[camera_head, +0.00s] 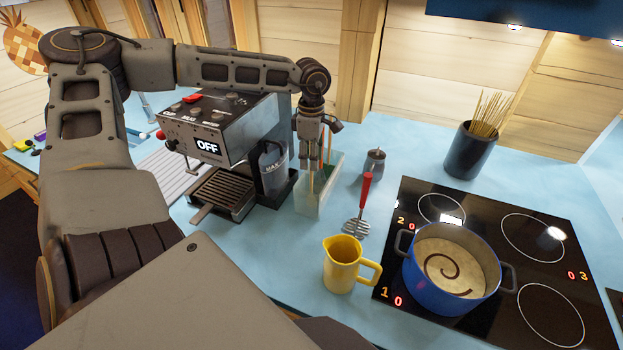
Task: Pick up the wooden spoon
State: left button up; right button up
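A pale, see-through utensil holder (312,207) stands on the blue counter, right of the coffee machine. Thin brownish-orange handles (329,146) stick up from it; one is likely the wooden spoon, but I cannot tell which. My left gripper (315,166) points down at the holder's mouth, its fingers among the handles. It is too small in view to tell whether the fingers are open or shut on a handle. The spoon's head is hidden. My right gripper is not in view.
The coffee machine (222,125) stands close left of the holder. A small metal pot (375,165), red-handled masher (358,215) and yellow jug (343,266) are to its right and front. A blue pot (440,297) sits on the black hob (487,215). A dark spaghetti jar (468,152) stands behind.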

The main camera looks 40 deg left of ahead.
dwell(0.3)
pick_arm(q)
jog(key=shift+c, duration=0.3)
grip_shut()
jog(key=shift+r, duration=0.2)
notch_tip(320, 180, up, 16)
jog(key=shift+r+b, duration=0.25)
jog(key=shift+b, duration=0.75)
jog(key=shift+r, duration=0.55)
